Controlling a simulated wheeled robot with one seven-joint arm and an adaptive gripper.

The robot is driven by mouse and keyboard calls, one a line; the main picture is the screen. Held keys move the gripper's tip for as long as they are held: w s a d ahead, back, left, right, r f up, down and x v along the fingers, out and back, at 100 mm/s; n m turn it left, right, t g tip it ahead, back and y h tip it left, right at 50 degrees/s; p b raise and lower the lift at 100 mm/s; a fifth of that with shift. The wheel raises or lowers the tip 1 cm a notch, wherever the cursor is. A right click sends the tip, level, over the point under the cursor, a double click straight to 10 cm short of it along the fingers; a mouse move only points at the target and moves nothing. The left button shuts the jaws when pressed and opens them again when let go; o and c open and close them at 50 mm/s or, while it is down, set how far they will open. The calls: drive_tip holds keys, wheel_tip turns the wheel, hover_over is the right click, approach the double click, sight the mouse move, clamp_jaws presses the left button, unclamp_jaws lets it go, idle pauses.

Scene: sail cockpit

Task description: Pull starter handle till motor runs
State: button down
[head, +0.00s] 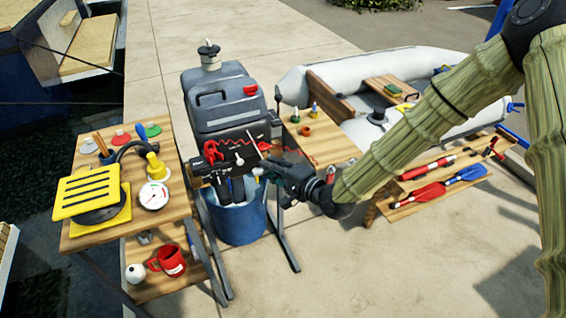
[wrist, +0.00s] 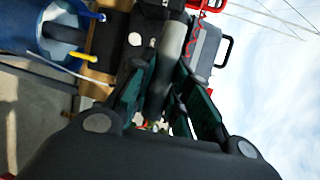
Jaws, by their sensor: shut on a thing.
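The motor (head: 215,100) is a grey cowl with a red cap, mounted upright on a stand. Its dark front panel (head: 236,146) carries red parts and a red coiled cord. My gripper (head: 270,170) is in front of the panel's lower right, its fingers shut on what looks like the starter handle. The handle is mostly hidden by the fingers in the head view. A thin pale line runs from the panel towards the fingertips. In the wrist view, my gripper (wrist: 163,80) has its green-padded fingers either side of a dark grey cylindrical part.
A blue bucket (head: 240,215) stands under the motor. On the right is a grey inflatable boat (head: 430,66). A low shelf there holds paddles (head: 418,196). Open paving lies at the front right.

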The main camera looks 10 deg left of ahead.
drive_tip(key=c, duration=1.6)
unclamp_jaws()
drive_tip(key=shift+d, duration=0.15)
drive_tip(key=v, duration=1.2)
drive_tip(key=shift+o, duration=0.3)
drive_tip(key=shift+r, duration=0.1)
